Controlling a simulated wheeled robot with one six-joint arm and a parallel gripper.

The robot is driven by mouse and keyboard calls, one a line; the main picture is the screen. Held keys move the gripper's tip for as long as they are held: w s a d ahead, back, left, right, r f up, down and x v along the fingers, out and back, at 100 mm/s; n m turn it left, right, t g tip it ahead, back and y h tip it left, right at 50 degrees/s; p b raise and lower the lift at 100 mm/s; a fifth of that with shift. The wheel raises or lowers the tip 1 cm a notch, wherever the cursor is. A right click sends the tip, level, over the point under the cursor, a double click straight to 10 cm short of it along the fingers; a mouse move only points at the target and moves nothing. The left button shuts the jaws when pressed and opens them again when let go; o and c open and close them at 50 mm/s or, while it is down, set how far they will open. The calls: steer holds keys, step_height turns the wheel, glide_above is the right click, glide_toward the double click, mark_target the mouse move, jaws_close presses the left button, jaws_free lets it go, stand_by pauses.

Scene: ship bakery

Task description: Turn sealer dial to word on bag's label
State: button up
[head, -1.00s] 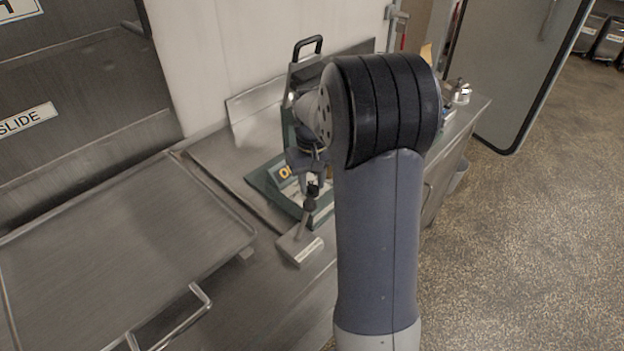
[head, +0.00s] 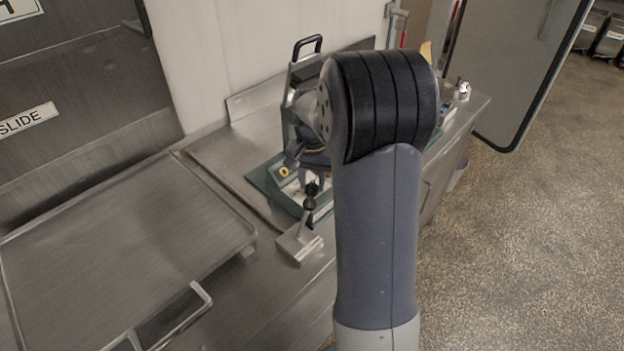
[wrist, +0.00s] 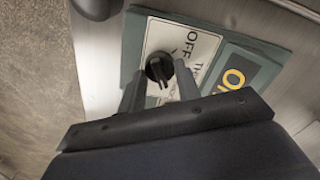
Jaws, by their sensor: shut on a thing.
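The sealer has a green base (head: 264,181) on the steel counter, with a dark upright body and handle behind. In the wrist view, its black dial (wrist: 158,68) sits on a white plate (wrist: 199,48) reading "OFF" and a partly hidden word starting "TH". My gripper (wrist: 159,82) is shut on the dial, a finger on each side. The dial's exact pointing is hard to read. My arm hides much of the sealer in the head view. I cannot make out the bag's label.
A metal block with a ball-topped lever (head: 299,244) stands at the counter's front edge. A large steel tray (head: 120,235) with a handle is at left. Small items, including a white container (head: 463,90), stand at the counter's far end. Open floor lies at right.

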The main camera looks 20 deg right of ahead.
mark_target(312, 184)
stand_by(0.4)
steer(key=o, duration=1)
steer(key=shift+c, duration=0.2)
step_height(312, 184, up, 11)
steer(key=shift+b, duration=0.35)
steer(key=shift+f, duration=0.1)
step_height(312, 184, down, 11)
steer(key=shift+r+p, duration=0.1)
steer(key=shift+p, duration=0.25)
